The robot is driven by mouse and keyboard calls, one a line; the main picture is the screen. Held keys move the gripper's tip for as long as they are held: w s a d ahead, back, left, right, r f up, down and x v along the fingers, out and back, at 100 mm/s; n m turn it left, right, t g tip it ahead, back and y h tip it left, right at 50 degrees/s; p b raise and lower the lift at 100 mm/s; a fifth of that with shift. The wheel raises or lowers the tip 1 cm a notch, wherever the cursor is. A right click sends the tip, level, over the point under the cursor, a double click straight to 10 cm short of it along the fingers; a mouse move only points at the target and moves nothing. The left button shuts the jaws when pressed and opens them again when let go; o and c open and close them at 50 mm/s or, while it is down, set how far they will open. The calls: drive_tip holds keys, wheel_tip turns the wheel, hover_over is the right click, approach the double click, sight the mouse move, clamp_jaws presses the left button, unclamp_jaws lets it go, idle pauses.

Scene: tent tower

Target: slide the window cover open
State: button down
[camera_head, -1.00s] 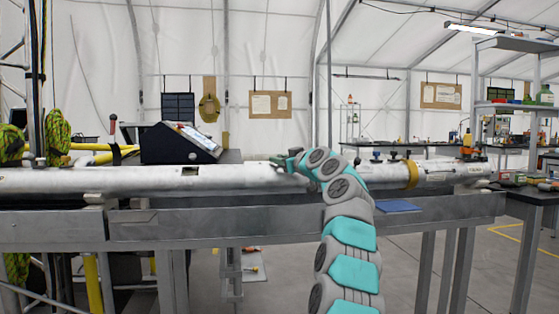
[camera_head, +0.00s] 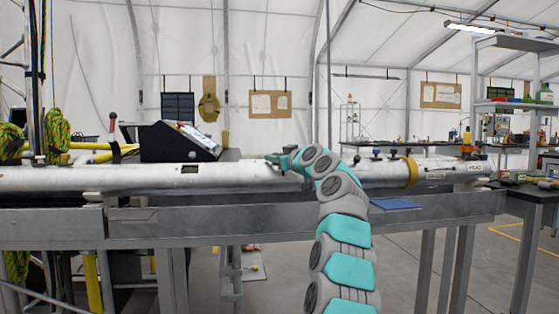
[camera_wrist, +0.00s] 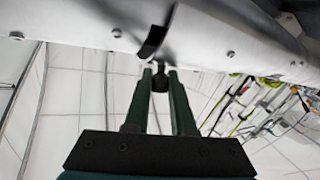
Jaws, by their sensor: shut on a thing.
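The long white tube (camera_head: 110,180) lies level across the bench. A small dark rectangular window (camera_head: 190,169) shows in its side, left of my arm. My gripper (camera_head: 280,160) is at the top of the tube, right of that window. In the wrist view my two dark fingers (camera_wrist: 160,74) point at the tube (camera_wrist: 90,20) and are shut on a small dark part at its edge. A curved dark slot or strip (camera_wrist: 157,38) shows on the tube just beyond the fingertips. The outline of the window cover is hard to tell, and my arm hides part of the tube.
A grey metal bench (camera_head: 240,217) carries the tube. A black control box (camera_head: 180,142) stands behind it, left of my gripper. A yellow ring (camera_head: 411,172) and several small knobs are on the tube to the right. A blue pad (camera_head: 397,203) lies on the bench.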

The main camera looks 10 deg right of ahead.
sight(238, 170)
drive_tip(key=a+b, duration=0.1)
drive_tip(key=a, duration=1)
drive_tip(key=shift+a+b, duration=0.15)
drive_tip(key=shift+b, duration=0.15)
drive_tip(key=c, duration=0.8)
unclamp_jaws()
drive_tip(key=shift+o, duration=0.2)
drive_tip(key=shift+s, duration=0.1)
drive_tip(key=b+v, duration=0.4)
drive_tip(key=v, duration=0.3)
drive_tip(key=shift+s+d, duration=0.25)
drive_tip(key=shift+s, duration=0.05)
